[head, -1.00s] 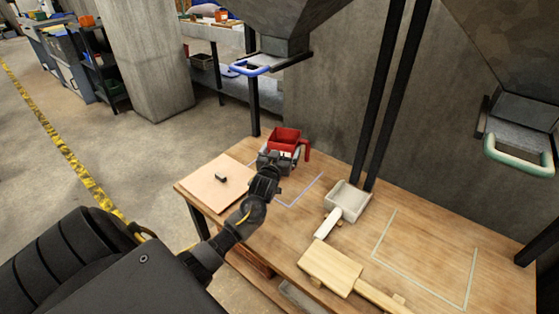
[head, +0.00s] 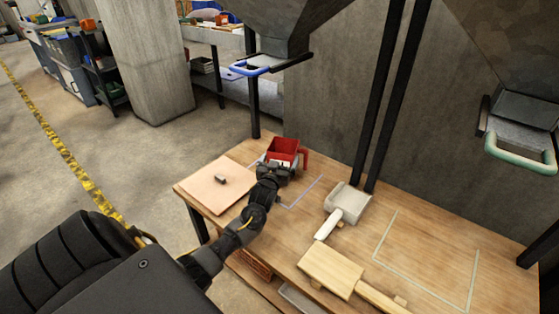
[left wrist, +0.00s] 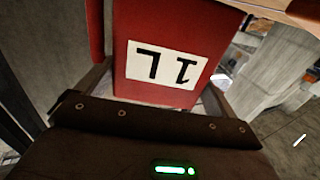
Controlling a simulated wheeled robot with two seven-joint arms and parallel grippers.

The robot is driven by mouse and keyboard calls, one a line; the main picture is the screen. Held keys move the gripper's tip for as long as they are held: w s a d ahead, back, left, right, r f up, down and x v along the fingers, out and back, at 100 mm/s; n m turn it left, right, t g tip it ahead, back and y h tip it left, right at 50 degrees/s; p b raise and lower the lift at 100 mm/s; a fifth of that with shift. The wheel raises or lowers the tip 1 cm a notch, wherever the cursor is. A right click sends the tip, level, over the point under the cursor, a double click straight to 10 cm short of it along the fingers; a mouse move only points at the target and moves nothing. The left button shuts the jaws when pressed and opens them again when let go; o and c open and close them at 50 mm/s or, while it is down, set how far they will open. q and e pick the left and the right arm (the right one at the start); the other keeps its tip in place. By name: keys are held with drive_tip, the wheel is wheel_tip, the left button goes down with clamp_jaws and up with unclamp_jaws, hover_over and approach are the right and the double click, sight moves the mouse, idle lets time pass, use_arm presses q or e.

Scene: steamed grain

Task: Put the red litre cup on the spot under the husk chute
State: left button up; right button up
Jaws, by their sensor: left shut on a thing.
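My left gripper (head: 274,168) is shut on the red litre cup (head: 284,148), a square open-topped cup with a red handle on its right. In the left wrist view the cup (left wrist: 125,85) fills the space between the fingers, its white "1L" label upside down. The cup is upright above the back left of the table, over the blue outlined spot (head: 303,193); I cannot tell whether it touches the wood. A chute with a blue handle (head: 249,69) hangs above there. A chute with a green handle (head: 519,156) hangs at the right, above a pale outlined spot (head: 376,247). My right gripper is out of view.
A pinkish board (head: 205,195) with a small dark piece lies left of the cup. Two dark posts (head: 388,90) rise behind the scoop. The pale outlined spot is clear.

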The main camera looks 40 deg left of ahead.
use_arm(q)
drive_tip(key=shift+s+d+f, duration=0.15)
drive_tip(key=shift+f, duration=0.35)
drive_tip(key=o, duration=0.8)
drive_tip(key=shift+f, duration=0.1)
drive_tip(key=shift+d+f, duration=0.1)
drive_tip(key=shift+f, duration=0.05)
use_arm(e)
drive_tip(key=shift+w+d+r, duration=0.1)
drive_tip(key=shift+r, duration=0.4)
use_arm(q)
drive_tip(key=shift+r, duration=0.25)
drive_tip(key=shift+r+p, duration=0.25)
drive_tip(key=shift+p, duration=0.05)
drive_tip(key=p+v, duration=0.1)
drive_tip(key=v, duration=0.9)
drive_tip(key=shift+s+r, duration=0.2)
drive_tip(key=shift+s, duration=0.25)
drive_tip(key=shift+s+d+r, duration=0.1)
drive_tip(key=shift+s, duration=0.25)
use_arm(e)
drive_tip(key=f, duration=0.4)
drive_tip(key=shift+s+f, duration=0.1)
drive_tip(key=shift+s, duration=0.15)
